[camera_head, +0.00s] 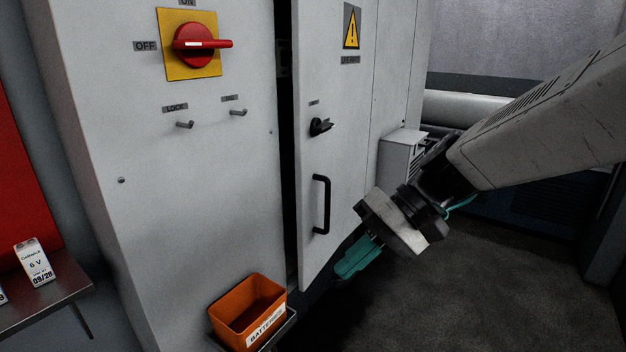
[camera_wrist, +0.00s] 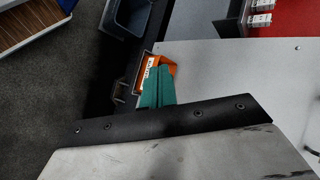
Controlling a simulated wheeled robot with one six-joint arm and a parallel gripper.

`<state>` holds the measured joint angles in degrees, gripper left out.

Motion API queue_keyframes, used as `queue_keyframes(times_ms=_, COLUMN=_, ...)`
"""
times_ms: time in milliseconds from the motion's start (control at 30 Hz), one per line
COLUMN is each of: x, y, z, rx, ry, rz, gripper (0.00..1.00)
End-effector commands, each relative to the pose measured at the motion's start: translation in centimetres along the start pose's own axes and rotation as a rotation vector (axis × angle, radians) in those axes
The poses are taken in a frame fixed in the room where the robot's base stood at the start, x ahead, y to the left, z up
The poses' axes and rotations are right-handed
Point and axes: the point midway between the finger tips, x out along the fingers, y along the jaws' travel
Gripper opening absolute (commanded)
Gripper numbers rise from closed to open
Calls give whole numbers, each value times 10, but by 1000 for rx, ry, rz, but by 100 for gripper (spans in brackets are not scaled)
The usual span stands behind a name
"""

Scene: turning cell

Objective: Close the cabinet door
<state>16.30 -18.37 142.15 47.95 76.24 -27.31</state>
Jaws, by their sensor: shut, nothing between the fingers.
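The cabinet door (camera_head: 340,150) is a light grey panel with a black handle (camera_head: 321,204), a small black latch knob (camera_head: 320,127) and a yellow warning sign. A dark gap runs along its left edge, so it stands slightly open beside the cabinet front (camera_head: 200,190). My gripper (camera_head: 350,268) has teal fingers and is low, to the right of the handle and near the door's lower right part. I cannot tell whether it touches the door. The fingers are shut and empty; they also show in the wrist view (camera_wrist: 158,86), pointing toward the orange bin.
An orange battery bin (camera_head: 248,309) sits on a small shelf at the cabinet's lower front. It also shows in the wrist view (camera_wrist: 148,68). A red rotary switch (camera_head: 195,45) is on the cabinet. A shelf (camera_head: 45,302) with batteries stands at left. Floor (camera_head: 470,290) is clear at right.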

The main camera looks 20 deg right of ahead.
Motion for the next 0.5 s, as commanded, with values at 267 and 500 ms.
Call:
queue_keyframes(times_ms=267, x=-54, y=21, z=-144, rx=139, ry=396, rz=-570, gripper=0)
queue_keyframes(times_ms=500, x=-96, y=62, z=-199, rx=182, ry=662, rz=-725, gripper=0)
